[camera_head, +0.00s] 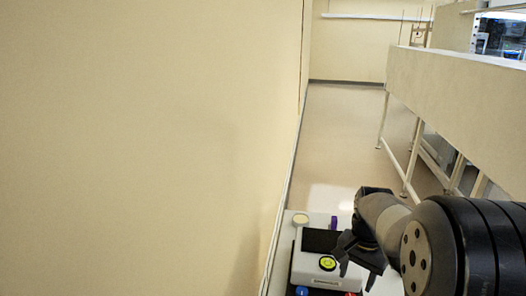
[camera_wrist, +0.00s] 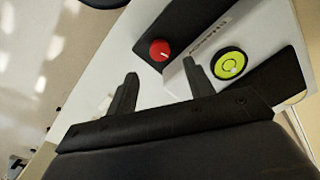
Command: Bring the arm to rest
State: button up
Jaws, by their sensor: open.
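My gripper (camera_head: 357,277) is open at the lower right of the head view, with my arm reaching in from the right edge. In the wrist view my gripper (camera_wrist: 160,72) shows two dark fingers spread apart with nothing between them. It hangs over or close to a white surface carrying a white device (camera_head: 305,268). How high it is above this surface I cannot tell.
The device has a yellow-green disc (camera_head: 327,263). A red knob (camera_wrist: 159,50), a blue knob (camera_head: 301,291) and a pale round piece (camera_head: 300,219) are nearby. A beige wall (camera_head: 140,140) stands left, a long bench (camera_head: 460,110) right. The floor (camera_head: 335,130) between is clear.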

aim_at(352, 293)
notch_tip(352, 293, down, 7)
jog(key=shift+r+n, duration=0.1)
jog(key=shift+n, duration=0.2)
jog(key=shift+r, duration=0.1)
dwell(0.4)
